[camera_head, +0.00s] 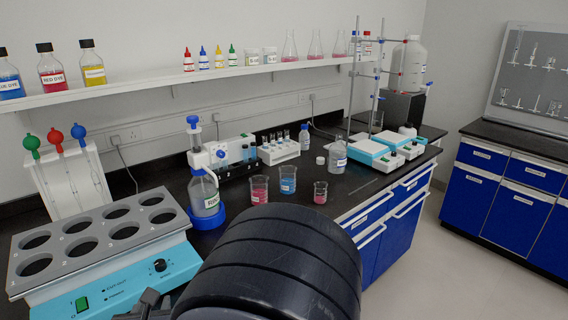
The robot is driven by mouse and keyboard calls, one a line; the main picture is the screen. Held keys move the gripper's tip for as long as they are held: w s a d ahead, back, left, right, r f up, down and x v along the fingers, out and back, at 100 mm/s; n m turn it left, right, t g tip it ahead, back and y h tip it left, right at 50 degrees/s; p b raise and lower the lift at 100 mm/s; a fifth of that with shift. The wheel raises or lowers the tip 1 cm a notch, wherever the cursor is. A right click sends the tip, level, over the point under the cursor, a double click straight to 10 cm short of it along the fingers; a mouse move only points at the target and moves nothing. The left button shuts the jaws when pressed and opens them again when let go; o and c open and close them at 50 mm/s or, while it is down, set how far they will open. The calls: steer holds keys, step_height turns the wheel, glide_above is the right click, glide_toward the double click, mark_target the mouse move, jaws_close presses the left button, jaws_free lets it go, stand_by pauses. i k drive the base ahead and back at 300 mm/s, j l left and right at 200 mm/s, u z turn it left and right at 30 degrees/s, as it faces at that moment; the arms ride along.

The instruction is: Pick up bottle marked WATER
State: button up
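I cannot read the word WATER on any label. A clear bottle with a pale label (338,154) stands upright on the black bench, left of the hot plates, with a loose white cap beside it. A smaller bottle with a blue cap (304,138) stands behind it to the left. A dispenser bottle with a blue base (204,191) and a partly readable label stands farther left. A large black rounded part of my arm fills the bottom middle and hides the bench front there. My gripper's fingertips do not show.
Beakers with red and blue liquid (288,180) stand in front of the bottles. A water bath with round holes (100,243) fills the lower left. A test tube rack (279,150) and two stirrer hot plates (372,156) flank the bottles. A shelf (200,80) holds dye bottles and flasks.

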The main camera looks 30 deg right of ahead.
mark_target(336, 157)
steer(key=i+l, duration=0.15)
steer(key=l, duration=0.3)
steer(key=i+l, duration=0.15)
steer(key=l, duration=0.3)
steer(key=i+l, duration=0.15)
steer(key=l, duration=0.35)
steer(key=i+l, duration=0.15)
steer(key=l, duration=0.3)
steer(key=i+l+z, duration=0.1)
steer(key=l, duration=0.35)
steer(key=i+l, duration=0.25)
steer(key=l, duration=0.2)
steer(key=i+l, duration=0.15)
steer(key=l, duration=0.3)
steer(key=i+l, duration=0.2)
steer(key=l, duration=0.25)
